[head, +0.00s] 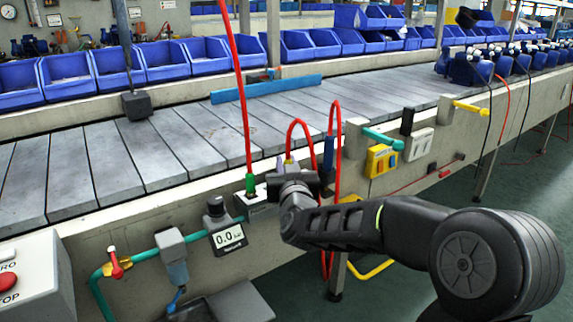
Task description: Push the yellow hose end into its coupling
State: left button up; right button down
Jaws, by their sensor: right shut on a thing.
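My right gripper (285,184) is at the conveyor's front edge, its arm reaching in from the lower right. It is shut on the yellow hose end (288,160), whose small yellow top shows just above the jaws. A red hose (298,122) arches up from this end and down to the right. A pale coupling block (262,209) sits on the ledge just left of and below the gripper. The yellow end's coupling is hidden behind the gripper, so I cannot tell whether the end is in it. My left gripper is not in view.
A green hose end (251,184) on a hanging red hose stands upright at the block. A blue hose end (329,150) and a yellow box (381,160) are to the right. The slatted conveyor (180,145) is mostly clear.

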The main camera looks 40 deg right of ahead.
jog(key=shift+f, duration=0.25)
dwell(0.6)
jog(key=c, duration=1.3)
grip_release()
jog(key=shift+o, duration=0.7)
jog(key=shift+a, duration=0.1)
jog(key=v, duration=0.7)
